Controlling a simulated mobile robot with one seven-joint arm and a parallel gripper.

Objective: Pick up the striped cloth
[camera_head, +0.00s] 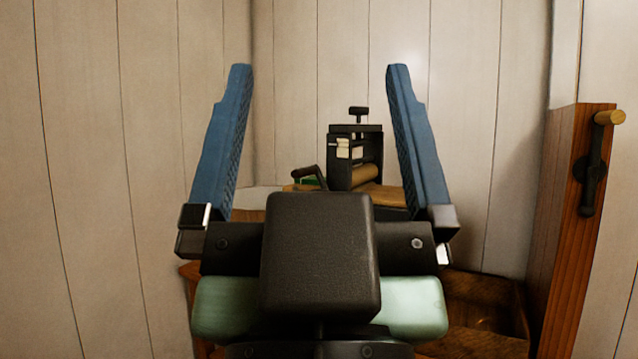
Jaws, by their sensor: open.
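My gripper (318,70) fills the middle of the head view. Its two blue fingers stand wide apart, and nothing is held between them. I cannot make out a striped cloth in this view. My gripper's dark body hides much of the surface below and behind it.
A black press-like device (341,166) with a wooden roller and top knob stands on a wooden surface (402,196) beyond my gripper. A small green thing (311,181) lies left of it. A wooden panel (558,215) with a black handle stands right. Pale plank walls (460,110) close off the back.

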